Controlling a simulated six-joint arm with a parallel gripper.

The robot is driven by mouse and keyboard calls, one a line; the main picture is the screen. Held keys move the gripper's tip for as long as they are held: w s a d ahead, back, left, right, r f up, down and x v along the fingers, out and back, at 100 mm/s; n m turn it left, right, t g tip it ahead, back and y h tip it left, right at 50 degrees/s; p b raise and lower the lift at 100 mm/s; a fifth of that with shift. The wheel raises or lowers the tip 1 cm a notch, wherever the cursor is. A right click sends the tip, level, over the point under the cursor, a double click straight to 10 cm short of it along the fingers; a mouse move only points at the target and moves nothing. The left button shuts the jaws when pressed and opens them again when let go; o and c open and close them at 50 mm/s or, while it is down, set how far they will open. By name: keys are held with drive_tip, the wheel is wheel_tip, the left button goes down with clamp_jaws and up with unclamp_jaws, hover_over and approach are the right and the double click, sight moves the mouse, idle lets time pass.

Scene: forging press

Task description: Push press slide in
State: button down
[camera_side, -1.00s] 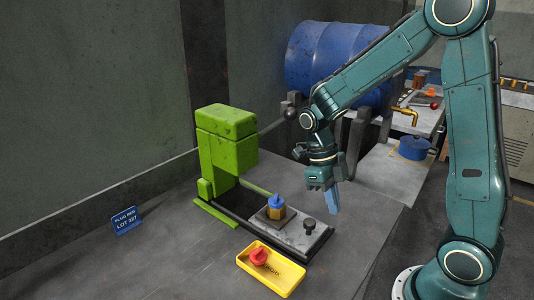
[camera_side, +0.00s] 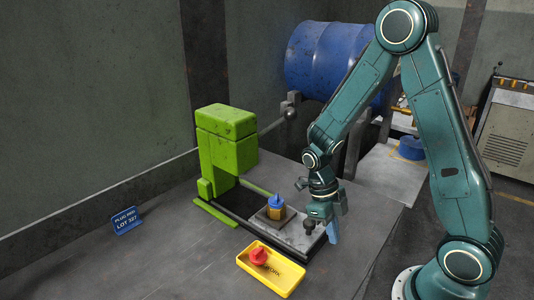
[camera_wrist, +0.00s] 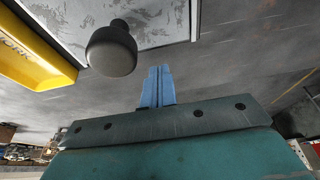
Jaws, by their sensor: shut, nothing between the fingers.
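The green press (camera_side: 222,150) stands on the table at the left of the side view. Its grey slide plate (camera_side: 298,238) is drawn out to the right of the press, with a blue and orange piece (camera_side: 276,207) upright on it. A dark round knob (camera_side: 309,226) stands at the slide's outer end; it also shows large in the wrist view (camera_wrist: 111,49). My gripper (camera_side: 333,231) is low, just right of the slide's outer end. Its blue fingers (camera_wrist: 158,86) are together and empty, apart from the knob in the wrist view.
A yellow tray (camera_side: 286,287) with a red piece (camera_side: 258,257) lies in front of the slide. A blue sign (camera_side: 125,221) stands at the left. A blue drum (camera_side: 325,62) is behind. The table in front of the press is mostly clear.

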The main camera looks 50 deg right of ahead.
drive_tip(key=shift+w, duration=1.05)
drive_tip(key=shift+w, duration=2.35)
drive_tip(key=shift+s, duration=0.2)
drive_tip(key=shift+s, duration=1.95)
drive_tip(key=v, duration=1)
drive_tip(key=shift+w, duration=0.1)
